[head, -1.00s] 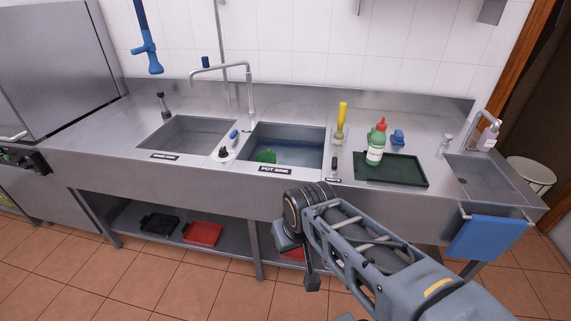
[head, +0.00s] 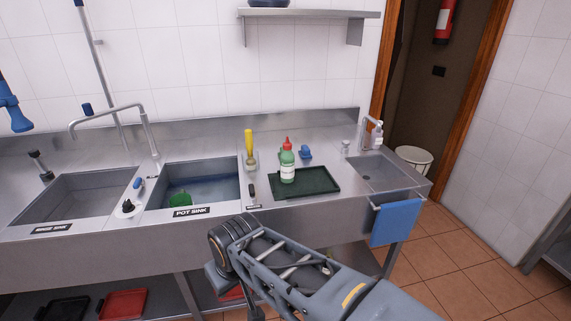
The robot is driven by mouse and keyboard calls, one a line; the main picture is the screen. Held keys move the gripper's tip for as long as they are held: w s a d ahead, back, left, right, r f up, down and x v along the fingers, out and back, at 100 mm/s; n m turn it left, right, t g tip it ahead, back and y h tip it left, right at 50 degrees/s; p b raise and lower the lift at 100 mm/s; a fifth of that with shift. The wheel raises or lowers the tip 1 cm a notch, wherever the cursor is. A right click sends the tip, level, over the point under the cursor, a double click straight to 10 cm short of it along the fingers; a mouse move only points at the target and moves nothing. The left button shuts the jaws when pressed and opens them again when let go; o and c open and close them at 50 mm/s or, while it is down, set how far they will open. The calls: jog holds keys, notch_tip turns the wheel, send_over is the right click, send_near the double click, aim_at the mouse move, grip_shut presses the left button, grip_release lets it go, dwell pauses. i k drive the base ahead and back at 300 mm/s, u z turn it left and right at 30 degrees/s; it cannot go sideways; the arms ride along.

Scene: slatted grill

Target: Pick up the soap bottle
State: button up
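A green bottle (head: 287,166) with a red cap and a white label stands upright at the left part of a dark green tray (head: 318,188) on the steel counter. A smaller pale pump bottle (head: 377,135) stands by the tap of the small sink at the right. Either could be a soap bottle. My folded arm rises from the bottom of the head view, in front of the counter and short of both bottles. The fingers of my gripper do not show in this view.
The steel counter (head: 120,250) holds a rinse sink, a pot sink (head: 228,188) with a green item in it, and the small right sink (head: 365,178). A yellow-handled brush (head: 248,146) and a blue item (head: 305,152) stand near the tray. A blue towel (head: 396,222) hangs in front.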

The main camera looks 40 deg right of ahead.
aim_at(287, 156)
jog(key=u, duration=3.55)
jog(key=k, duration=1.15)
jog(key=z, duration=2.1)
